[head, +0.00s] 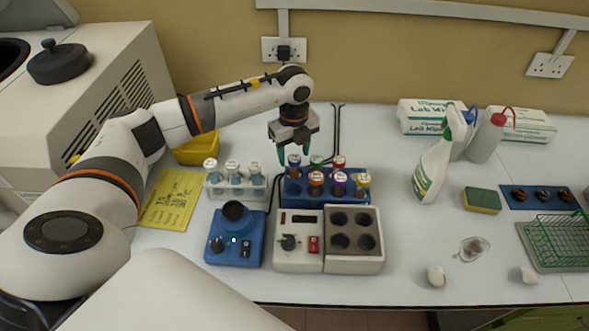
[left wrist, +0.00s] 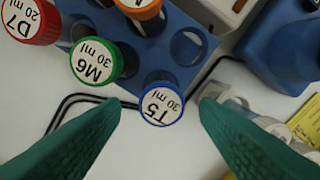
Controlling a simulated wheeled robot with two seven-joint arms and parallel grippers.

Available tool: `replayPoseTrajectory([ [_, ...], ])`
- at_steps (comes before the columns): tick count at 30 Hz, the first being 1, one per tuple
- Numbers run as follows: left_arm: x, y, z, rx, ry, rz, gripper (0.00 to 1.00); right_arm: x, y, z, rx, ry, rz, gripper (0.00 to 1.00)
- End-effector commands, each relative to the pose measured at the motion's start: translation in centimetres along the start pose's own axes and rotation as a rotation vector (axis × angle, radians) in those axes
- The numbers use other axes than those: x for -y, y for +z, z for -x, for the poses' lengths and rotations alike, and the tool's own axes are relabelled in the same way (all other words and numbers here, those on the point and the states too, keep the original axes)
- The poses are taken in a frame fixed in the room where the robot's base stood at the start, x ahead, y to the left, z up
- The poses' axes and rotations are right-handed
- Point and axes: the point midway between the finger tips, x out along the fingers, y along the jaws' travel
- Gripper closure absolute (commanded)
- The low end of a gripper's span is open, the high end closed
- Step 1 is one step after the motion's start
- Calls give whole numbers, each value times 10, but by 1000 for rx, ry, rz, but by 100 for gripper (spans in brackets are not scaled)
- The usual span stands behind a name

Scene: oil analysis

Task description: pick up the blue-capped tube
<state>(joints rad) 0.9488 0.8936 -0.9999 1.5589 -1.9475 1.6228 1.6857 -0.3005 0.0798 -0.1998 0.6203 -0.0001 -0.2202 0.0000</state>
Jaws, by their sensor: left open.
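The blue-capped tube (head: 294,161) stands upright at the back left corner of a blue rack (head: 293,199). In the left wrist view its cap (left wrist: 161,104) reads "T5 30 ml". My left gripper (head: 295,157) points down just above it. Its green fingertips (left wrist: 160,108) are open, one on each side of the blue cap as seen from the wrist, and appear apart from it. The tube's body is mostly hidden below the cap. My right gripper is not in view.
A green-capped tube (left wrist: 96,61) and an orange-capped tube (left wrist: 138,8) stand close by in the same rack, with red, purple and yellow caps further right. A clear rack (head: 236,189) of white-capped tubes is to the left. Black cables (head: 337,130) run behind.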

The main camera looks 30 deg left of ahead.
Motion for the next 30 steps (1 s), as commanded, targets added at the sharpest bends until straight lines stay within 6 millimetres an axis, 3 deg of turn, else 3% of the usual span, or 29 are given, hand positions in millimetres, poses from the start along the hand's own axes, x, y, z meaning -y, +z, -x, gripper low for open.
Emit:
replayPoseTrajectory([
  [4,2,4,-19,3,-7,0,44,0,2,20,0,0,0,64],
  [9,2,4,-41,2,-4,0,44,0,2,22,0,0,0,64],
  [17,1,3,-45,1,-1,-1,44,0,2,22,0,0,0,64],
  [26,1,3,-44,2,-1,0,92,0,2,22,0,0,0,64],
  [30,1,3,-44,2,-1,0,92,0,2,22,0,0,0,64],
])
